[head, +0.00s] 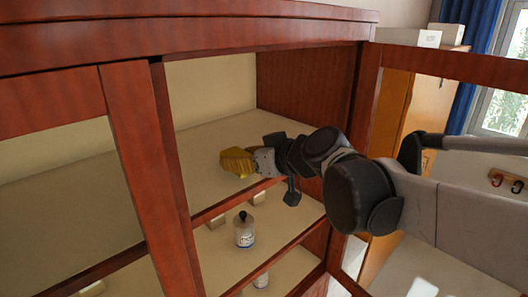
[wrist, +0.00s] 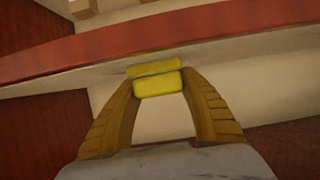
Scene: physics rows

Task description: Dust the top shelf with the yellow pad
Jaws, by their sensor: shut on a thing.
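The yellow pad (wrist: 157,84) is held between the tips of my gripper's two ochre fingers in the wrist view. My gripper (head: 242,162) is shut on it and reaches into the open cabinet in the head view, over the upper cream shelf (head: 205,150), near its front edge. In the head view the fingers and the pad blend into one yellow shape. In the wrist view the pad overlaps the pale shelf surface (wrist: 70,75) beside its red-brown edge. I cannot tell whether the pad touches the shelf.
A white bottle with a dark cap (head: 244,231) stands on the shelf below, with small tan blocks (head: 258,197) nearby. A red-brown upright (head: 150,165) stands left of my gripper. An open door frame (head: 455,65) is at right. The upper shelf looks otherwise clear.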

